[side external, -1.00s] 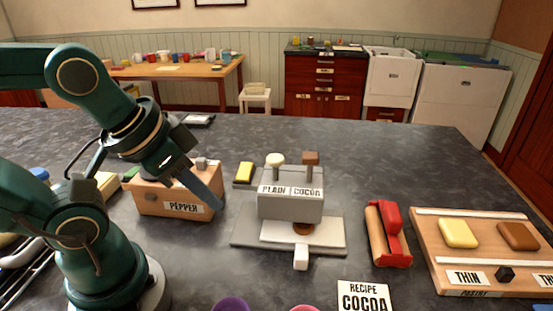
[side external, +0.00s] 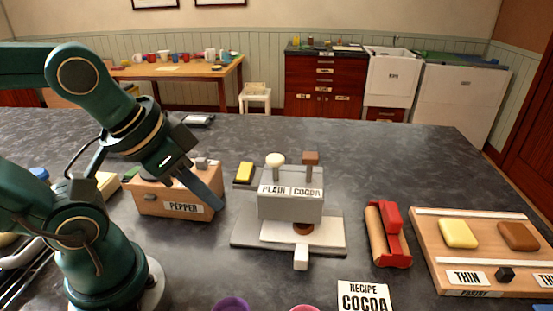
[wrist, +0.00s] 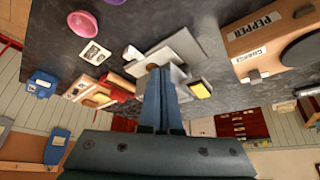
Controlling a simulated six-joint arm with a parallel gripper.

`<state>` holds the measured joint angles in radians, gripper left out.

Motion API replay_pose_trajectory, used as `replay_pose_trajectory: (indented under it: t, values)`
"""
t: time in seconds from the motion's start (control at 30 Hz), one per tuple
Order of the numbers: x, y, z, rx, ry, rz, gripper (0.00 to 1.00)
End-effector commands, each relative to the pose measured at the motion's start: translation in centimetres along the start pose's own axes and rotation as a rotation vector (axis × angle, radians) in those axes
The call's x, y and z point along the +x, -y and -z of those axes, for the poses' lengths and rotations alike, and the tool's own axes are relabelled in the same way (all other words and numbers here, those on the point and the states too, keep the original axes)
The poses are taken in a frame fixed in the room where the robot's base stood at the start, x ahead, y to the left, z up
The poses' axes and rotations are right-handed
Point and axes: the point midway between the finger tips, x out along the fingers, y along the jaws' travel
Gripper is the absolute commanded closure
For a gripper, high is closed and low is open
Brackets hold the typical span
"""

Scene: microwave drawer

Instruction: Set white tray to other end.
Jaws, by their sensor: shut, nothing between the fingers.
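The white tray (side external: 325,237) lies at the foot of a grey dispenser block (side external: 290,207) labelled PLAIN on the left and COCOA on the right. A white knob (side external: 301,258) projects from its front, and a brown disc (side external: 303,228) shows under the COCOA side. My gripper (side external: 218,205) is shut and empty, pointing down and right, in front of the PEPPER box and left of the dispenser. In the wrist view my shut fingers (wrist: 154,70) overlap the dispenser area and hide part of it; the white knob (wrist: 132,53) shows beside them.
A wooden PEPPER box (side external: 178,200) stands left of the dispenser, and a yellow sponge (side external: 244,172) lies behind. A COCOA recipe card (side external: 364,297) lies in front.

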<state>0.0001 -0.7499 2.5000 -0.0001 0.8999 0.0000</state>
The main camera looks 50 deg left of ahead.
Motion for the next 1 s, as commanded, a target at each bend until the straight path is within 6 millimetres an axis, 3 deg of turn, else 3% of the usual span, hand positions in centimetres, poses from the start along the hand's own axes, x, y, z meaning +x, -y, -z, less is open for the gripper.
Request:
replay_pose_trajectory:
  t: [0.37, 0.4, 0.53, 0.57, 0.77, 1.0]
  values:
    - [0.0, 0.0, 0.0, 0.000, 0.000, 0.000, 1.00]
    - [0.0, 0.0, 0.0, 0.000, 0.000, 0.000, 0.92]
    - [0.0, 0.0, 0.0, -0.034, 0.001, 0.000, 0.43]
    - [0.0, 0.0, 0.0, -0.054, 0.002, 0.000, 0.40]
    - [-0.9, -0.1, 2.4, -0.294, -0.013, -0.006, 0.40]
    - [0.1, -1.2, 5.9, -0.547, 0.074, -0.004, 0.40]
